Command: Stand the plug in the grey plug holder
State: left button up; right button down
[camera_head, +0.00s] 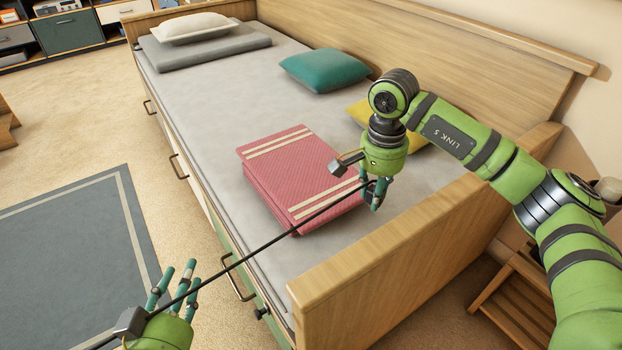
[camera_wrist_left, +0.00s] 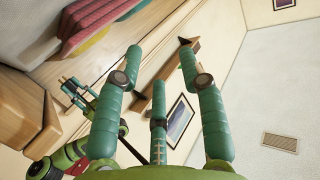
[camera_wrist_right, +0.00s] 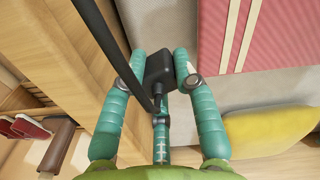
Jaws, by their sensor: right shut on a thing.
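The dark rectangular plug (camera_wrist_right: 159,68) sits between the fingers of my right gripper (camera_head: 374,196), which is shut on it. In the head view the fingers mostly hide it. Its black cable (camera_head: 295,231) runs taut and straight from there down to the lower left, passing by my left gripper (camera_head: 173,284). The cable also shows in the right wrist view (camera_wrist_right: 98,25). My left gripper is open and empty, low beside the bed, as the left wrist view (camera_wrist_left: 160,60) shows. No grey plug holder can be made out in any view.
A bed with a wooden footboard (camera_head: 390,275) lies below my right gripper. On it are a folded red blanket (camera_head: 290,165), a teal pillow (camera_head: 325,69) and a yellow pillow (camera_wrist_right: 270,132). A small wooden stool (camera_head: 515,300) stands at right. Carpet and a blue-grey rug (camera_head: 75,260) lie open at left.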

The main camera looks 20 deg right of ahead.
jog(key=shift+w+f+b, duration=0.3)
jog(key=shift+w+f, duration=0.05)
jog(key=shift+f, duration=0.5)
notch_tip(320, 180, down, 4)
jog(key=shift+f+b, duration=0.25)
jog(key=shift+b, duration=0.3)
notch_tip(320, 180, down, 4)
jog(key=shift+r+b, duration=0.1)
jog(key=shift+b, duration=0.5)
jog(key=shift+f, duration=0.25)
pick_arm(q)
jog(key=s+d+r+m+t+h, duration=0.1)
jog(key=s+r+t+h, duration=0.2)
jog(key=r, duration=0.5)
jog(key=s+d+r+m+t+h, duration=0.2)
jog(key=s+r+t+h, duration=0.1)
jog(key=r, duration=0.5)
jog(key=t+h, duration=0.1)
jog(key=t, duration=0.1)
jog(key=shift+d+r+t+h, duration=0.2)
jog(key=shift+r+t+h, duration=0.1)
jog(key=shift+s, duration=0.15)
pick_arm(e)
jog(key=shift+f, duration=0.15)
jog(key=c, duration=1.2)
grip_release()
pick_arm(q)
jog(key=shift+s+r, duration=0.1)
